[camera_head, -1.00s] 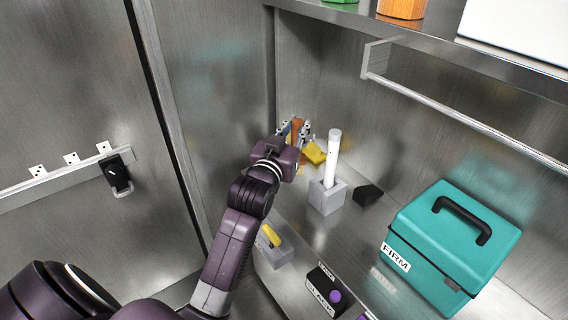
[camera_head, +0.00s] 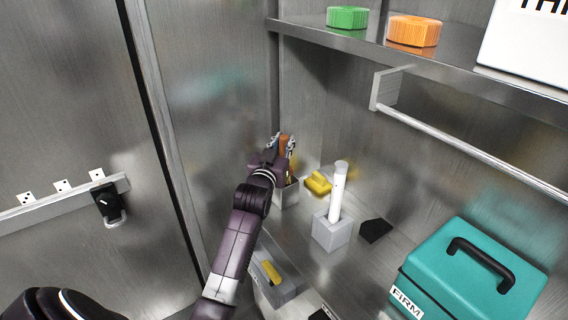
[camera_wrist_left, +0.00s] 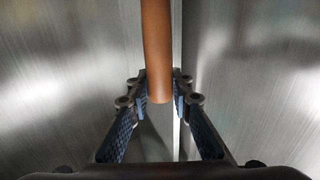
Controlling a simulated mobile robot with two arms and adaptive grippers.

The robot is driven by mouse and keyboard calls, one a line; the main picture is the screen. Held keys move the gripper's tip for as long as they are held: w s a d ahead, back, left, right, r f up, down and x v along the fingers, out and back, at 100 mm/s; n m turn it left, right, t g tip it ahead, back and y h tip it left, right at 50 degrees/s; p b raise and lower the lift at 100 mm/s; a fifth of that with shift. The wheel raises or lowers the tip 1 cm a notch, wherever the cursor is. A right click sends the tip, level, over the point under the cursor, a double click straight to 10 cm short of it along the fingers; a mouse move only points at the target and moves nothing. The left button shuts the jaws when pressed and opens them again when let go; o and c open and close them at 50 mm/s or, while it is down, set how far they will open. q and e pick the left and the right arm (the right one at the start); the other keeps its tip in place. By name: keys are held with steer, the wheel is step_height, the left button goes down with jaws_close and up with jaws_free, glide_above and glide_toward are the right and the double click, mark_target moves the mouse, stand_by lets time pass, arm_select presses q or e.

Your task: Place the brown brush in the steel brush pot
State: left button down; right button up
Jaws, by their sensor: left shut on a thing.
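My left gripper (camera_head: 284,143) is shut on the brown brush (camera_head: 285,147) near the back corner. In the left wrist view the brush's smooth brown handle (camera_wrist_left: 157,45) stands between the fingers (camera_wrist_left: 160,88). The steel brush pot (camera_head: 287,194) is a small grey box directly below the gripper, partly hidden by my left wrist. The brush's lower part runs down toward the pot's opening. I cannot tell whether its end is inside the rim. My right gripper is not in view.
A yellow object (camera_head: 318,182) and a white cylinder (camera_head: 338,190) in a grey block (camera_head: 332,233) stand to the right. A black wedge (camera_head: 376,229) and a teal case (camera_head: 470,262) are farther right. A shelf (camera_head: 350,42) and a rail (camera_head: 460,125) are above. Steel walls close in the corner.

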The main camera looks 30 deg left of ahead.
arm_select(q)
step_height(320, 180, down, 7)
steer(key=shift+r, duration=0.2)
steer(key=shift+f, duration=0.3)
steer(key=c, duration=1.7)
jaws_free()
steer(key=shift+c, duration=0.2)
steer(key=shift+s+d, duration=0.1)
steer(key=shift+s, duration=0.2)
steer(key=v, duration=1.1)
steer(key=shift+s+b, duration=0.2)
steer(key=shift+b, duration=0.2)
